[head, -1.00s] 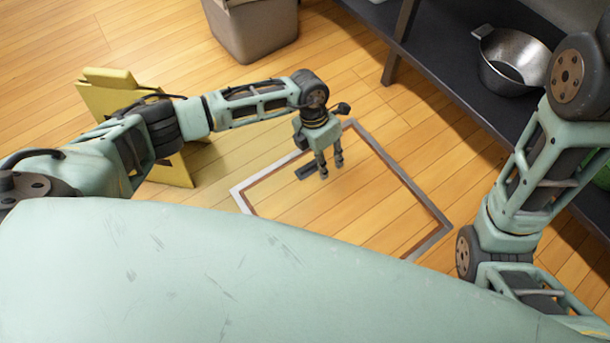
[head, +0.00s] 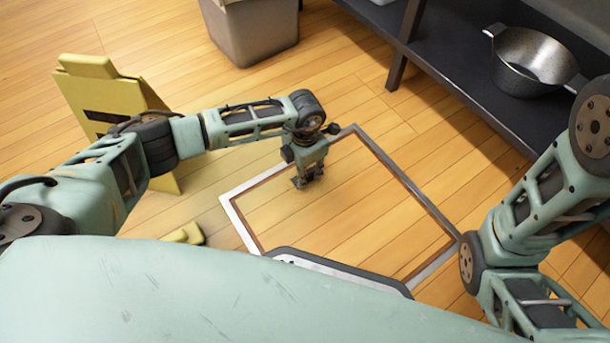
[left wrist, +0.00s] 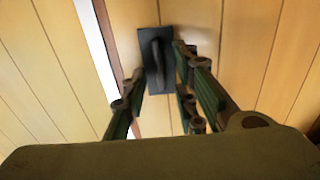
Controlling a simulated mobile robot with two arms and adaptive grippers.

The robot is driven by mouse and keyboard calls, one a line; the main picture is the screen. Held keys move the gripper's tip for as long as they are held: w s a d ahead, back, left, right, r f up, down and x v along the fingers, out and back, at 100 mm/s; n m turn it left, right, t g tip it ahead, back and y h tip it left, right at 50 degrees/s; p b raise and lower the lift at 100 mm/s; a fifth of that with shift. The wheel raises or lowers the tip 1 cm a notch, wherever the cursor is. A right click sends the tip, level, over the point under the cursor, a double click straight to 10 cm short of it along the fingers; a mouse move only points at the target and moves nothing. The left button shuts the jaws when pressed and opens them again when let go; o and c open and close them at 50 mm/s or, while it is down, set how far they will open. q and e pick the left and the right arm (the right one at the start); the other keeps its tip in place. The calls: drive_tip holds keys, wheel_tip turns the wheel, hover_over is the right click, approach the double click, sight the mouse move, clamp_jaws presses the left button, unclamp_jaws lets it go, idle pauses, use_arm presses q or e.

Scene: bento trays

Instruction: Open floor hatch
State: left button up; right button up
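The floor hatch is a wooden panel (head: 365,205) set flush in the floor inside a light metal frame (head: 405,184). It lies flat and closed. Its dark handle plate (left wrist: 152,82) with a raised bar shows in the left wrist view, near one edge of the frame. My left gripper (head: 308,179) points down at the handle, which it mostly hides in the head view. In the left wrist view its fingers are apart, one on each side of the handle bar; I cannot tell whether they touch it. My right arm shows at the right, but its gripper is out of view.
A yellow folding floor sign (head: 90,68) stands left, behind my left arm. A grey bin (head: 250,35) stands at the back. A dark shelf (head: 450,65) with a metal pot (head: 530,62) runs along the right. The floor around the hatch is mostly clear.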

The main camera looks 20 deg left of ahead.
use_arm(q)
drive_tip(key=shift+f, duration=0.4)
clamp_jaws()
drive_tip(key=shift+r, duration=0.1)
